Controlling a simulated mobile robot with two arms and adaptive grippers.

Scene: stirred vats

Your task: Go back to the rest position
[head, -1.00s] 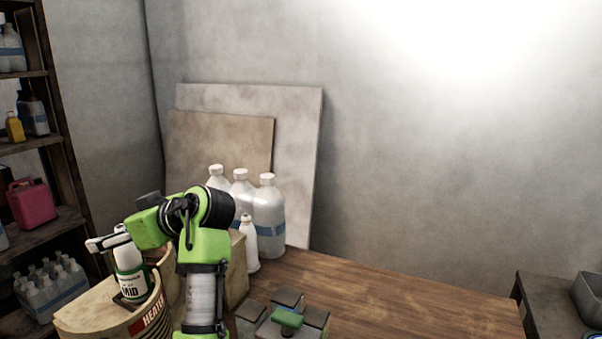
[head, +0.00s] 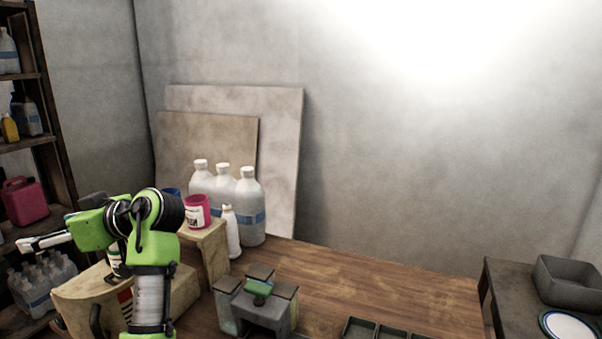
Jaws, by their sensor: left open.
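My left gripper (head: 40,243) is at the far left, raised, at the end of my green and black arm. It is open and I see nothing in it. The cream heater (head: 80,292) is below it and to the right, partly hidden by my arm. A white vessel with a green label (head: 114,262) stands on the heater, mostly hidden behind my arm and apart from the gripper. My right gripper is not in view.
A pink cup (head: 196,212) stands on a cream block (head: 212,247), near tall white bottles (head: 250,205). A grey block stand (head: 268,315) and dark tray (head: 362,328) are on the wooden table. Shelves (head: 60,150) are at left. The table's right half is mostly clear.

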